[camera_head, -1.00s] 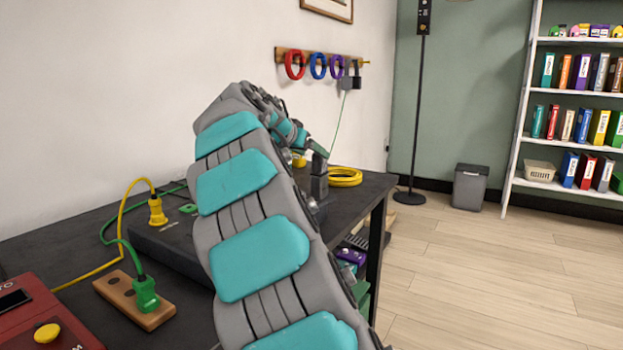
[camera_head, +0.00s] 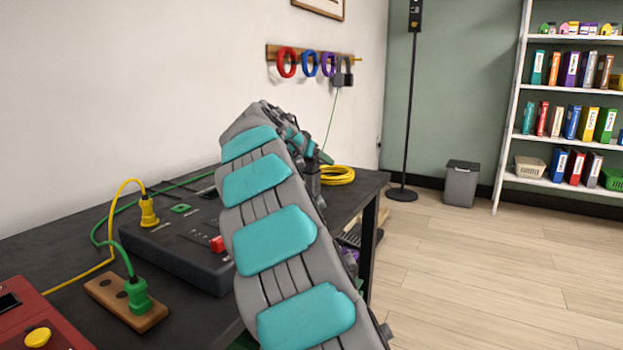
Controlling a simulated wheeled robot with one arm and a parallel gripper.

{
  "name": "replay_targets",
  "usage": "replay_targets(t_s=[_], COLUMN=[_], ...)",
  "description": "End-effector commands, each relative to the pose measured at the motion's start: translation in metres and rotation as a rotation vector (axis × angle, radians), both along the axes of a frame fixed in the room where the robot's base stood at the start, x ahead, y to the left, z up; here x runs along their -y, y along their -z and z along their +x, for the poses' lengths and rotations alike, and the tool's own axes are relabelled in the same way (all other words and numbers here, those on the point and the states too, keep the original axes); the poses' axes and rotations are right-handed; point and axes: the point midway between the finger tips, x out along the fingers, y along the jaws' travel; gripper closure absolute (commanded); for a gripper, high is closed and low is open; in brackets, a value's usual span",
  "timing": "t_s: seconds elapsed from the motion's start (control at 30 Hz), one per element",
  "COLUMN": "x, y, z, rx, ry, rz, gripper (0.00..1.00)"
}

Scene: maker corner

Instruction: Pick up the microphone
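I cannot make out a microphone for sure. My grey and teal arm crosses the middle of the view and reaches out over the black table (camera_head: 58,243), hiding part of its top. The far end of my arm shows only as a small, partly covered cluster near the table's far end. My gripper's fingers cannot be made out there, nor whether they hold anything. A dark shape beside the yellow cable coil (camera_head: 338,175) is mostly behind my arm.
A dark control box (camera_head: 180,250) with a red switch, a wooden socket block (camera_head: 112,300) with a green plug, and a red device (camera_head: 45,325) stand on the table. Cables run between them. A bin (camera_head: 461,184) and shelf (camera_head: 530,130) stand beyond clear floor (camera_head: 480,270).

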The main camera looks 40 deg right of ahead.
Motion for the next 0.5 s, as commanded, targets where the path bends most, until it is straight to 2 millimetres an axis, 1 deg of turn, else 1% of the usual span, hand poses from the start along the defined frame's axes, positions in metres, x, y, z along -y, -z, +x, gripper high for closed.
replay_targets(t_s=[0.03,0.07,0.5], x=[-0.0002,-0.0002,-0.0003], y=[0.0000,-0.0001,-0.0001], z=[0.0000,0.0000,-0.0001], rx=[0.000,0.000,0.000], ry=[0.000,0.000,0.000], rz=[0.000,0.000,0.000], gripper=[0.35,0.39,0.88])
